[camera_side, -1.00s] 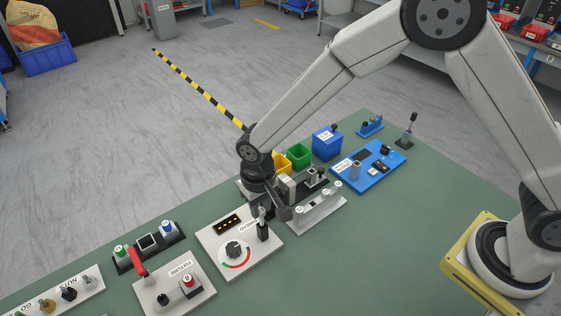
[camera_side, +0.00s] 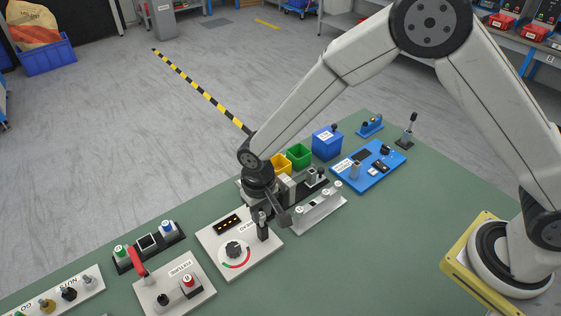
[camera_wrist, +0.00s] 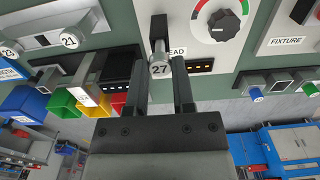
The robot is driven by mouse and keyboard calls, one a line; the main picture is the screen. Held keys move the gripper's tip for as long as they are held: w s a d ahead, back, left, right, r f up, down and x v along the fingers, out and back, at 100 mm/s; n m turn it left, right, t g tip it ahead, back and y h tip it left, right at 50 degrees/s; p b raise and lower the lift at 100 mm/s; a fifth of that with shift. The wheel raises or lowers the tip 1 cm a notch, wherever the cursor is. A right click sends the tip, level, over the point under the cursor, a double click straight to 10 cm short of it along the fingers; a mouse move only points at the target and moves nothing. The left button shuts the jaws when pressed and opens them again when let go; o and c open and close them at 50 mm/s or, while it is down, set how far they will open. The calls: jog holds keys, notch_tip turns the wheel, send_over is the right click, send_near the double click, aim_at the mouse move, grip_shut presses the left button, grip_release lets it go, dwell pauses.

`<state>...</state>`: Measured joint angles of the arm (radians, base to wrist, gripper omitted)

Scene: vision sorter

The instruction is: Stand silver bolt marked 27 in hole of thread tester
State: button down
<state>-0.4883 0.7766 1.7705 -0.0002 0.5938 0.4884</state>
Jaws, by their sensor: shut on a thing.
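The silver bolt marked 27 (camera_wrist: 160,68) is between the two fingers of my gripper (camera_wrist: 160,76), its numbered head facing the wrist camera. In the side view my gripper (camera_side: 275,214) is shut on the bolt (camera_side: 263,216), which is upright over the dark post of the thread tester (camera_side: 213,240). The tester is a white plate with a dial and an amber display; it also shows in the wrist view (camera_wrist: 240,48). The bolt's lower end is at the post's top, but I cannot tell whether it is inside the hole.
A pale rack (camera_side: 318,213) with several numbered bolts stands just right of my gripper. Yellow, green (camera_side: 299,154) and blue bins are behind it. The fixture plate (camera_side: 190,292) is left of the tester. A blue board (camera_side: 385,172) lies farther right. The green bench front is clear.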

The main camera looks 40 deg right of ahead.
aim_at(262, 215)
jog(key=shift+f, duration=0.45)
dwell(0.3)
grip_release()
dwell(0.4)
jog(key=shift+r, duration=0.15)
jog(key=shift+r, duration=3.85)
jog(key=s+d+r+t, duration=0.1)
jog(key=s+d+r, duration=0.1)
jog(key=s+d, duration=0.4)
jog(key=s+d+r+t, duration=0.1)
jog(key=s+d, duration=0.5)
jog(key=d, duration=0.9)
jog(key=shift+s+d+r+t, duration=0.2)
jog(key=shift+d+r+t, duration=0.1)
jog(key=shift+r, duration=0.25)
